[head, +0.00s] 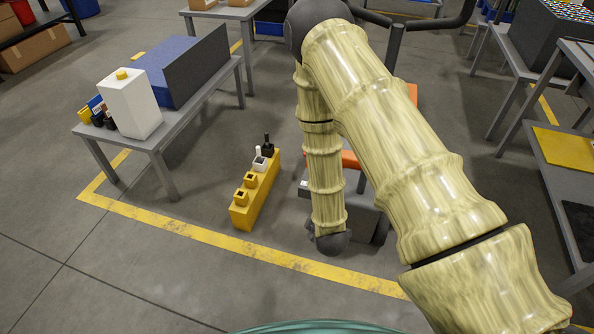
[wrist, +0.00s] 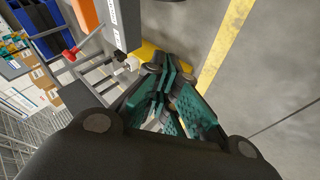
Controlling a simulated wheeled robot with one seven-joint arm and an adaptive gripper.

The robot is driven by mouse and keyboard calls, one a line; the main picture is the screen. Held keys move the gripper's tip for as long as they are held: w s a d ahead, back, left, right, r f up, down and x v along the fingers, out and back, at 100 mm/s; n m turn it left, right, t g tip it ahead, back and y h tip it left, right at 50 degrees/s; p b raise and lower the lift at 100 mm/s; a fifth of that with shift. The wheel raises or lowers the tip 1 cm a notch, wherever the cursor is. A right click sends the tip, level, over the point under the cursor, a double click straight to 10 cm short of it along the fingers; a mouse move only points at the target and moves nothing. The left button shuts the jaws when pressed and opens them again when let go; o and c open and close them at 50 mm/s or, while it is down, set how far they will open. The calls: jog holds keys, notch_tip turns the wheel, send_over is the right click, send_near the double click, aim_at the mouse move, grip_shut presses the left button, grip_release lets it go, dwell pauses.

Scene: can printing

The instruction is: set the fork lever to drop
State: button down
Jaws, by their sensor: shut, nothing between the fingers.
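In the head view a low yellow block (head: 240,216) stands on the floor, left of my arm. It carries a black lever (head: 267,147) and a white lever (head: 259,157) at its far end and yellow square pieces with dark tops nearer. I cannot tell which is the fork lever or read any label. In the wrist view my gripper (wrist: 158,72) has dark, green-padded fingers, shut and empty. They cover part of the yellow block (wrist: 148,52). A small white knob (wrist: 131,65) shows just left of the fingertips; contact is unclear. The head view does not show my gripper.
A grey table (head: 158,140) with a white box (head: 132,103) and a blue case (head: 172,65) is at left. A grey machine (head: 366,218) stands behind my arm. A red-tipped part (wrist: 70,54) shows in the wrist view. Floor left of the yellow block is free.

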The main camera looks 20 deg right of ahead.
jog(key=w+a+r+n+t+h+b, duration=0.1)
jog(key=w+n+t+b, duration=0.6)
jog(key=w+b, duration=0.7)
jog(key=shift+w+a+r+n+t, duration=0.5)
jog(key=shift+w+n, duration=0.6)
jog(key=shift+w, duration=2.2)
jog(key=shift+w+a+f, duration=0.1)
jog(key=shift+f, duration=0.15)
jog(key=w+d+b, duration=0.4)
jog(key=w+b, duration=0.1)
jog(key=w, duration=0.3)
jog(key=shift+d, duration=0.3)
